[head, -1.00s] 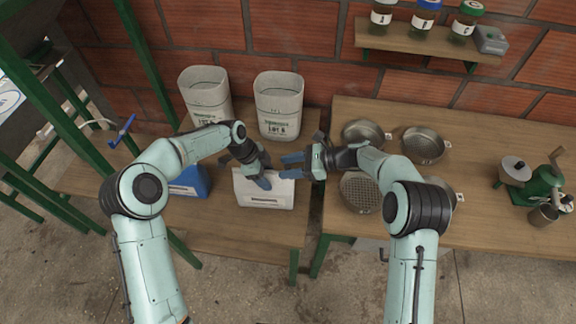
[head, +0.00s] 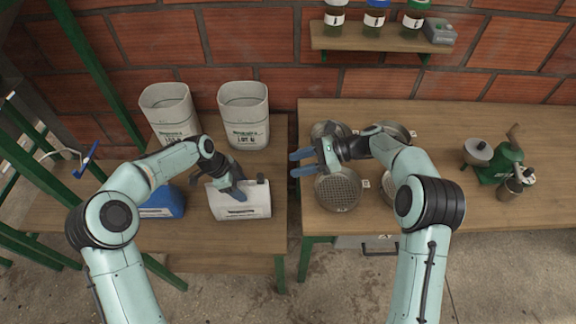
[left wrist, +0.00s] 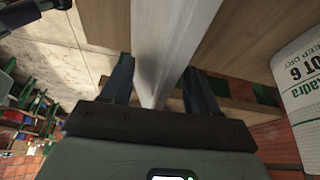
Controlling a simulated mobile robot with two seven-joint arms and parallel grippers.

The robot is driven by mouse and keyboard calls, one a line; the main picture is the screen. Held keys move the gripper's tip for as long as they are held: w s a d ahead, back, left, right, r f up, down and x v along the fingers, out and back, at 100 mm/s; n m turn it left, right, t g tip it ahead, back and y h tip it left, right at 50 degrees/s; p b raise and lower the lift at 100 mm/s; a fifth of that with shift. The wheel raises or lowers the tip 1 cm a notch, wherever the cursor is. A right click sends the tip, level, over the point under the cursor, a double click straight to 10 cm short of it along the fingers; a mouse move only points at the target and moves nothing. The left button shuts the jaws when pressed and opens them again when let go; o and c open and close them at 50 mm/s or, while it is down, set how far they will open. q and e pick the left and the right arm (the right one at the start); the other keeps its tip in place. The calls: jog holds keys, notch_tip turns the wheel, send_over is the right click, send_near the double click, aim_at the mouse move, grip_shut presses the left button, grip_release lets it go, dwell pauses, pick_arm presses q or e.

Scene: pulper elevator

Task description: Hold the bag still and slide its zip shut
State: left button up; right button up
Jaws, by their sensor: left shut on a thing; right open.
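The white bag (head: 256,204) stands on the left table with a label low on its front. My left gripper (head: 238,189) is shut on the bag's top edge, left of its middle. In the left wrist view, the pale bag (left wrist: 165,50) runs between the two fingers (left wrist: 160,92). A small dark piece (head: 261,178) shows at the right end of the bag's top; I cannot tell clearly whether it is the zip's slider. My right gripper (head: 297,163) is open and empty, to the right of the bag and apart from it, its fingers pointing left.
Two pale bins (head: 168,112) (head: 243,115) stand behind the bag. A blue object (head: 163,203) is close on its left. The right table (head: 460,212) holds several round sieves (head: 338,190) and a green grinder (head: 508,160). A gap separates the two tables.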

pick_arm(q)
jog(key=shift+s+d+f, duration=0.1)
jog(key=shift+s+f, duration=0.05)
jog(key=o, duration=1.6)
jog(key=shift+c, duration=0.2)
